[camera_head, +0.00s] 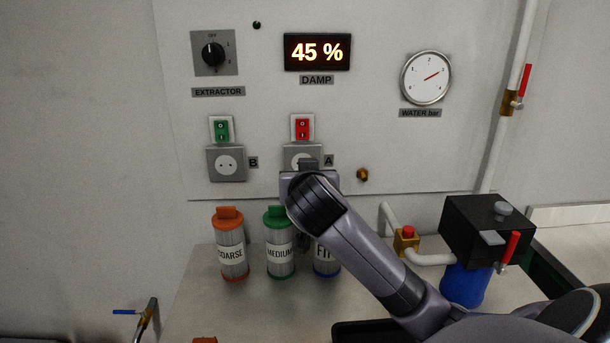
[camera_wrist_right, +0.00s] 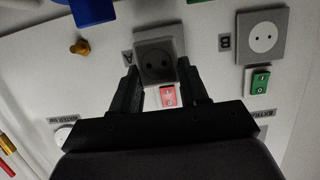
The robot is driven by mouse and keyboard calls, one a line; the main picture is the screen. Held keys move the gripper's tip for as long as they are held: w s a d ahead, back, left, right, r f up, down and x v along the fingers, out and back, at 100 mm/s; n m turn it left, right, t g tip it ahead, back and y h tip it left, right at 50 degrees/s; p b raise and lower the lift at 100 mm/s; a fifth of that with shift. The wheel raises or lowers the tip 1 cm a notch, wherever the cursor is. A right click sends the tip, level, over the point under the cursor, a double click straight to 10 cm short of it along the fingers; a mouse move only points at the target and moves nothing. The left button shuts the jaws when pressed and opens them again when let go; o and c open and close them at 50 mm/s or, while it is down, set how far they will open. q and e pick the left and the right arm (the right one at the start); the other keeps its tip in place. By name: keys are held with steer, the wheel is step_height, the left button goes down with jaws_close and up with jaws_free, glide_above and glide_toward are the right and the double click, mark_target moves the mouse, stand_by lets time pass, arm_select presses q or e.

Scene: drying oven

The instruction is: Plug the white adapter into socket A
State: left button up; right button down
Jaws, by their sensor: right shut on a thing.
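Socket A (camera_head: 290,152) is a grey wall plate below a red switch, partly hidden by my right gripper (camera_head: 308,168). The right wrist view shows its plate (camera_wrist_right: 172,38) beyond the fingertips. My right gripper (camera_wrist_right: 163,75) is shut on a shaded square block with two holes, which appears to be the white adapter (camera_wrist_right: 154,64). The block overlaps the socket plate in that view. I cannot tell whether it is seated in the socket or just in front of it. The adapter is not clearly visible in the head view. My left gripper is in neither view.
Socket B (camera_head: 226,164) with a green switch (camera_head: 221,129) is left of socket A. The red switch (camera_head: 302,127) is just above A. Orange (camera_head: 231,255) and green (camera_head: 279,257) filter canisters and a blue one (camera_head: 326,268) stand below. A brass knob (camera_head: 363,174) is right of A.

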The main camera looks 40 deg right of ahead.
stand_by(0.3)
steer(key=shift+w+d+b, duration=0.25)
steer(key=shift+w+d, duration=0.7)
steer(key=shift+w, duration=0.15)
steer(key=shift+w+d+b, duration=0.25)
steer(key=shift+w+d, duration=0.65)
steer(key=shift+w, duration=0.2)
steer(key=shift+r+p, duration=0.2)
steer(key=shift+p, duration=0.45)
stand_by(0.6)
steer(key=shift+w+d, duration=0.2)
steer(key=shift+w, duration=0.1)
stand_by(0.4)
steer(key=shift+c, duration=2.4)
jaws_free()
steer(key=v, duration=0.7)
steer(key=shift+b, duration=0.35)
